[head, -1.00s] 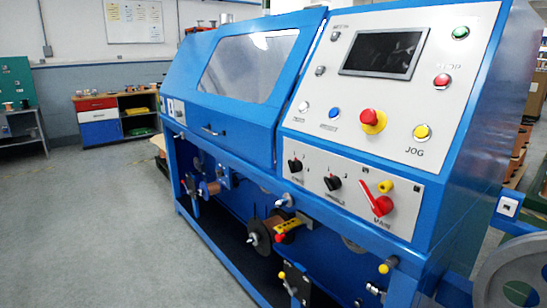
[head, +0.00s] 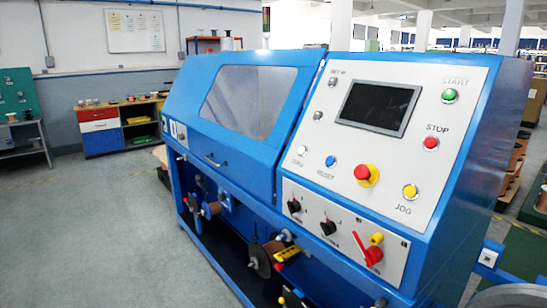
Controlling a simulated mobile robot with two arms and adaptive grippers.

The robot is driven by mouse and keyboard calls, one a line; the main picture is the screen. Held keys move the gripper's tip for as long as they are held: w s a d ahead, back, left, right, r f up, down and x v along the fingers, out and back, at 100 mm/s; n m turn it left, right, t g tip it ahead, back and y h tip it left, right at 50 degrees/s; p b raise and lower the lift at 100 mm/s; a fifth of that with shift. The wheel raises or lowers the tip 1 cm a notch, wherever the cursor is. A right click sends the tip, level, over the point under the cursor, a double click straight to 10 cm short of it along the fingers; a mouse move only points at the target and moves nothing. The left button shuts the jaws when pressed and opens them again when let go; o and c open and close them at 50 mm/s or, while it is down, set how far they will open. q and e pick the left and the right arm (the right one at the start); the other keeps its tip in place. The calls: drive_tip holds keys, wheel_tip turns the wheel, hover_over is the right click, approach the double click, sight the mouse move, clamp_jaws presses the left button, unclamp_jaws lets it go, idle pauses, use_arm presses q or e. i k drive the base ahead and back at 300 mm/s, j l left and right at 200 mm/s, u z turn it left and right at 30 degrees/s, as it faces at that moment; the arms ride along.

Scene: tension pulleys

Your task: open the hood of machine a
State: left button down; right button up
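The blue machine stands in the middle and right of the head view. Its hood (head: 212,138) is a blue slanted cover with a grey window (head: 248,98), and it is shut. A small handle (head: 214,161) sits low on the hood's front face. I cannot read any label that marks this machine as a. Neither of my grippers is in view.
A control panel (head: 345,190) with a screen (head: 379,107) and coloured buttons is right of the hood. Below are spools (head: 258,262) in the open frame. A cabinet (head: 118,125) stands at the back left. The grey floor (head: 90,225) on the left is clear.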

sight(229, 91)
drive_tip(key=i+j+z, duration=0.4)
drive_tip(key=i+j, duration=0.4)
